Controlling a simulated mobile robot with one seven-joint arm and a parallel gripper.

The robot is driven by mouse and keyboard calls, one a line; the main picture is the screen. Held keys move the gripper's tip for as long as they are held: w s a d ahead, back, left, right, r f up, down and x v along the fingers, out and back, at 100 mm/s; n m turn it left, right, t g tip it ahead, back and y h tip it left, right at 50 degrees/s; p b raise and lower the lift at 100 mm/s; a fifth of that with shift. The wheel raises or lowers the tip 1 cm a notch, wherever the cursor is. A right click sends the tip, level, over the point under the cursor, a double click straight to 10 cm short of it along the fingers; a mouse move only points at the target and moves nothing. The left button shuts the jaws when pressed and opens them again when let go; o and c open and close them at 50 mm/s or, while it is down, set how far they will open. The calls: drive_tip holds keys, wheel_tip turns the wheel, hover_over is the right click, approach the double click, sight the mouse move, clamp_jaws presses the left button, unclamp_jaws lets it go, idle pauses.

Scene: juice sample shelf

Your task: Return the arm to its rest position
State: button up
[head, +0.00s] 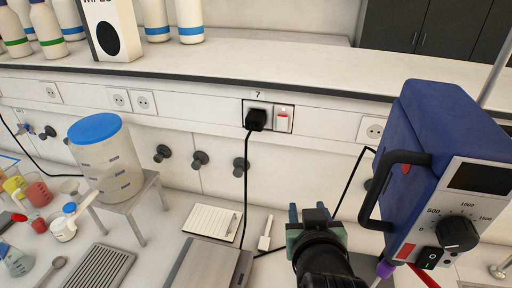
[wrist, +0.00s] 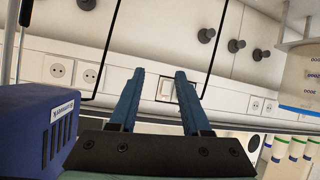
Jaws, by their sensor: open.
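My gripper (head: 309,213) is in the lower middle of the head view, over the bench, with my dark arm below it. In the wrist view its two blue fingers (wrist: 158,76) stand apart with nothing between them. Beyond them are the wall panel and a switch (wrist: 165,88). In the head view the red-lit switch (head: 283,119) sits beside a black plug (head: 256,120) in socket 7.
A blue stirrer unit (head: 430,150) with a black handle stands close to the right of my gripper. A spatula (head: 265,235), a notepad (head: 213,222) and a grey box (head: 205,268) lie left. A blue-lidded container (head: 105,160) stands on a small stand. Black cables hang from the wall.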

drive_tip(key=w+a+r+t+y, duration=0.1)
drive_tip(key=w+a+r+t, duration=0.15)
drive_tip(key=a+r, duration=0.4)
drive_tip(key=w+a+r+t+y, duration=0.1)
drive_tip(key=a+r+t, duration=0.25)
drive_tip(key=r, duration=0.65)
drive_tip(key=s+r+t+b, duration=0.7)
drive_tip(key=s+r, duration=0.6)
drive_tip(key=r, duration=0.4)
drive_tip(key=shift+a+t+b, duration=0.25)
drive_tip(key=shift+t+b, duration=0.05)
drive_tip(key=shift+t, duration=0.8)
